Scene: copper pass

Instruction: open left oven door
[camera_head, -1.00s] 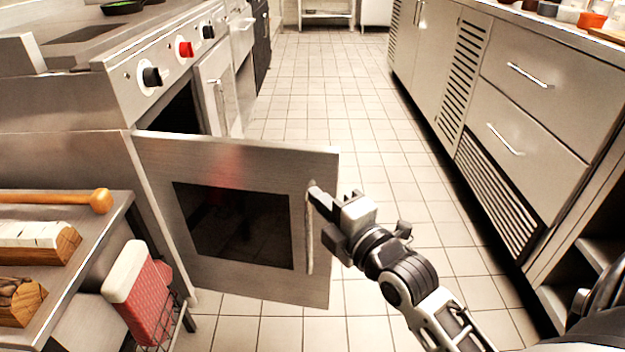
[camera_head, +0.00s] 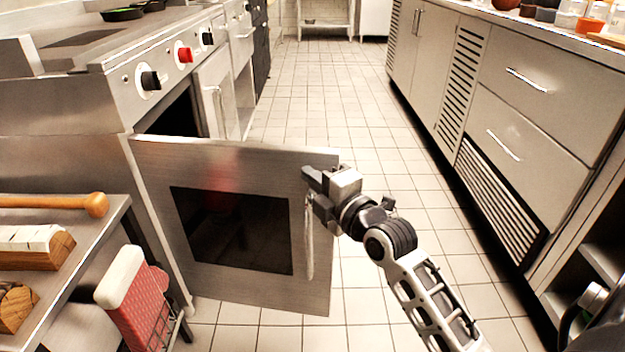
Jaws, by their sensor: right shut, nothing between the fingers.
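The left oven door (camera_head: 158,178) stands swung wide open across the aisle, hinged at its left edge. It is a steel panel with a dark window and a vertical handle (camera_head: 309,252) near its free edge. My right gripper (camera_head: 306,186) is at the upper end of the handle, in front of the door. It is shut with nothing held; whether it touches the door or handle I cannot tell. The oven cavity (camera_head: 178,117) shows dark behind the door. My left gripper is not in view.
The stove front has black and red knobs (camera_head: 184,54). A second oven door (camera_head: 213,95) is farther along. At lower left a steel shelf (camera_head: 112,215) holds wooden items, with a red-and-white mitt (camera_head: 138,300) beside it. Drawer cabinets (camera_head: 540,100) line the right. The tiled aisle between is clear.

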